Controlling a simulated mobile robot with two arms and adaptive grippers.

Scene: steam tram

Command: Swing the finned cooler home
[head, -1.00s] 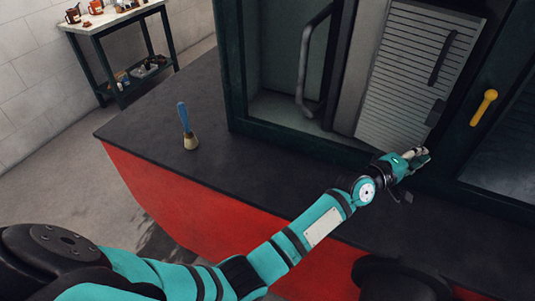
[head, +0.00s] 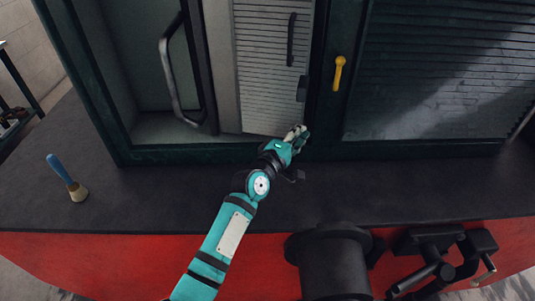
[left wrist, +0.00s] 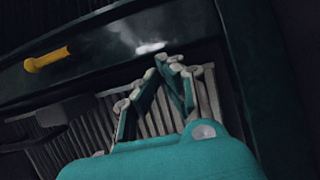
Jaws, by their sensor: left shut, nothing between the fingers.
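The finned cooler (head: 262,70) is a pale grey panel of horizontal fins with a dark upright handle (head: 291,40). It stands in a dark green frame, beside the right post. A dark block (head: 302,88) sits at its right edge. I cannot tell whether it is flush with the frame. A yellow handle (head: 338,73) is on the post to its right. My left gripper (head: 299,132) is shut and empty at the cooler's lower right corner; contact is unclear. In the left wrist view the closed fingers (left wrist: 168,68) are in front of the fins (left wrist: 95,128), with the yellow handle (left wrist: 47,58) at upper left.
An open bay with a bent grey rail (head: 170,75) lies left of the cooler. A dark louvred panel (head: 440,70) is on the right. A blue-handled brush (head: 66,178) stands on the black deck (head: 150,195). A dark round fitting (head: 333,262) is at the front.

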